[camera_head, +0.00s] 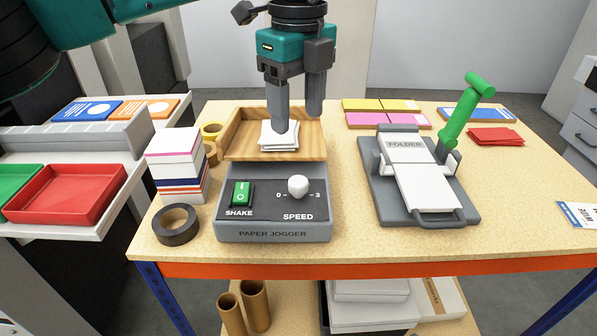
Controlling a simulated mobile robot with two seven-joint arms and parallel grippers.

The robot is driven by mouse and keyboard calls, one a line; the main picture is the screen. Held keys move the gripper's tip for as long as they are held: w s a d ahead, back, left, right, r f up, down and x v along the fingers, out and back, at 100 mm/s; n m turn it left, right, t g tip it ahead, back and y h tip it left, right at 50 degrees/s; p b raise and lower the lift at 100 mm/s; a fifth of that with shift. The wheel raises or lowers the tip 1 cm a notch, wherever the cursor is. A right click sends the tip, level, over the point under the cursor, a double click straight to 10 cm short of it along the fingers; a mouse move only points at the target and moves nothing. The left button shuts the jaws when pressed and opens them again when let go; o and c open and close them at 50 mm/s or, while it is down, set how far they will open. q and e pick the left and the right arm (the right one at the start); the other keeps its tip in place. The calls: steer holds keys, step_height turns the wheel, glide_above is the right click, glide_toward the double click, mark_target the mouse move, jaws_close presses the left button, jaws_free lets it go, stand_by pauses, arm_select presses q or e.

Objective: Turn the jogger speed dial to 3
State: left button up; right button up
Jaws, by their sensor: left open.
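The paper jogger (273,234) stands on the table, left of the middle. Its white speed dial (298,187) sits on the dark panel between the marks 0 and 3, above the word SPEED. Which way the dial points I cannot tell. A green SHAKE switch (242,193) is left of the dial. A wooden tray (243,142) on top of the jogger holds a small stack of white paper (277,141). My left gripper (298,122) is open, pointing down over the tray and behind the dial, apart from the dial. My right gripper is out of view.
A grey folder device (385,203) with a green handle (460,116) stands to the right. A tape roll (177,225) and a stack of pads (176,176) are on the left. Colored pads lie at the back. The table's front edge before the jogger is clear.

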mark_target(299, 180)
arm_select(q)
step_height(299, 180, down, 13)
steer(key=shift+d+r+p, duration=0.1)
steer(key=shift+r+p, duration=0.05)
steer(key=shift+p, duration=0.2)
steer(key=shift+c, duration=0.3)
steer(key=c, duration=1)
